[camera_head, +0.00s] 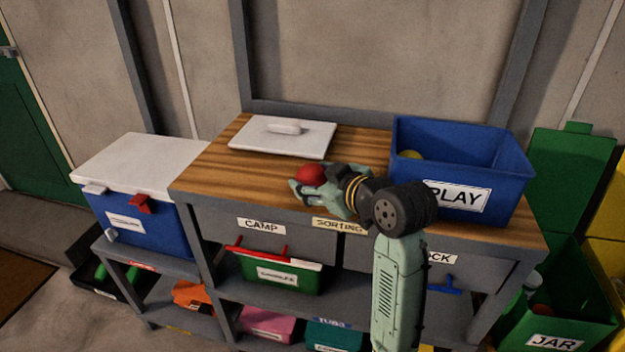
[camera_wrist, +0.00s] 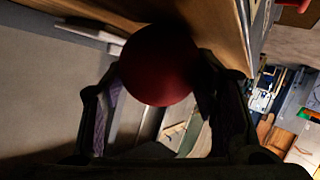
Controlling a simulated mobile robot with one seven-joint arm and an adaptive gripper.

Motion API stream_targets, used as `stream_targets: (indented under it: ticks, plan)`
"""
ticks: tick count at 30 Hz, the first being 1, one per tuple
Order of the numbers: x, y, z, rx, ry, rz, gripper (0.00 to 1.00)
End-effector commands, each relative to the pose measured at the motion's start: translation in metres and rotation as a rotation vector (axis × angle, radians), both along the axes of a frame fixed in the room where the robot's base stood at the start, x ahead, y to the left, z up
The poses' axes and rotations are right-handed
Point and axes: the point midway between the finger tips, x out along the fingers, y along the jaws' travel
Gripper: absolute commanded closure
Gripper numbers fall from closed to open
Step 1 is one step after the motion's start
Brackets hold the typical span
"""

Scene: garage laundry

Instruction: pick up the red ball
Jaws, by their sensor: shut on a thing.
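The red ball (camera_head: 311,174) is between the fingers of my gripper (camera_head: 306,184), over the front part of the wooden tabletop in the head view. In the wrist view the red ball (camera_wrist: 158,64) is large and dark, with a finger of my gripper (camera_wrist: 160,95) on each side of it. My gripper is shut on the ball. I cannot tell whether the ball touches the tabletop or is a little above it.
The wooden bench top (camera_head: 215,160) holds a white lid (camera_head: 262,140) at the back left. A blue bin labelled PLAY (camera_head: 470,165) stands at the right, with a yellow thing inside. A blue cooler with a white lid (camera_head: 125,165) stands left of the bench. Green and yellow bins stand right.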

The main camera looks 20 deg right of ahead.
Motion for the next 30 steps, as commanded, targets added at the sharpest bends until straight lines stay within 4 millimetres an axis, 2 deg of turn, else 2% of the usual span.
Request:
stream_targets:
  ticks: [6, 17, 23, 27, 30]
  plan:
    - [0.000, 0.000, 0.000, 0.000, -0.001, 0.000, 0.75]
    - [0.000, 0.000, 0.004, -0.001, -0.001, 0.001, 0.75]
    - [0.000, 0.000, 0.020, -0.003, -0.002, 0.000, 0.75]
    - [0.000, 0.001, 0.038, -0.004, -0.003, 0.002, 0.75]
    - [-0.020, 0.014, 0.036, -0.003, -0.004, 0.001, 0.75]
